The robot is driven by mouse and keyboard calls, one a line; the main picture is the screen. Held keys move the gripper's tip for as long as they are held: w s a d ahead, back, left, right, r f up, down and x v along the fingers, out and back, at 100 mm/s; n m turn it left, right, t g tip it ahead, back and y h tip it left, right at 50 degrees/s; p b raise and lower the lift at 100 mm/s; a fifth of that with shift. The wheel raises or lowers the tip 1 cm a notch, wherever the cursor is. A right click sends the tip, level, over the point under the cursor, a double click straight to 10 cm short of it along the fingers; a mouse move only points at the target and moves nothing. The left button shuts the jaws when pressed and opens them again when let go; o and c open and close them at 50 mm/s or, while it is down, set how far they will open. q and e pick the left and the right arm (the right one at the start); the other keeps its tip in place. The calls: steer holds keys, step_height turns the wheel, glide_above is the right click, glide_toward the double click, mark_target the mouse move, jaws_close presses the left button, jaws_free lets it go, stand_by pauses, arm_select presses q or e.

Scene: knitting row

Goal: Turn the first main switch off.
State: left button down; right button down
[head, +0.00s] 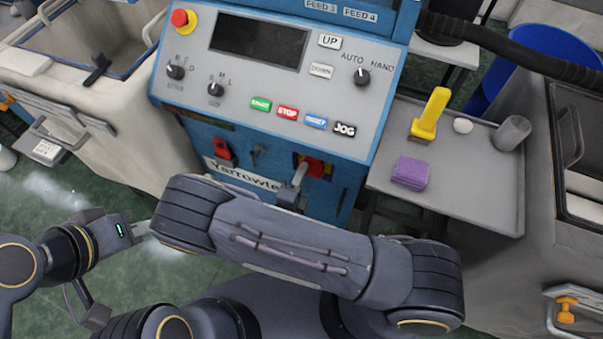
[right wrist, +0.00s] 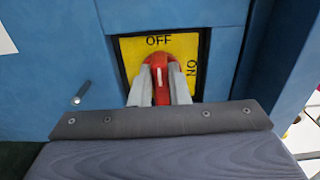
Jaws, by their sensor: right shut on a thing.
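The main switch (head: 314,167) is a red handle on a yellow plate, low on the blue machine's front. In the right wrist view its red handle (right wrist: 161,62) is near the middle. The yellow plate (right wrist: 131,50) reads OFF at the top and ON, turned sideways, at the right. The handle's white mark stands nearly upright, towards OFF. My right gripper (head: 299,175) is shut on the handle; its fingers (right wrist: 160,84) sit on both sides of it. My left gripper (head: 141,229) is away at the lower left, its fingertips partly hidden.
The control panel (head: 205,105) above carries buttons, knobs and a red emergency stop (head: 181,18). Another red switch (head: 222,150) sits left on the machine's front, beside a small key-like part (head: 259,154). A grey side table (head: 466,190) holds a yellow tool (head: 430,113) and purple block (head: 410,173).

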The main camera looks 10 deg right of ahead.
steer(key=c, duration=1.4)
jaws_free()
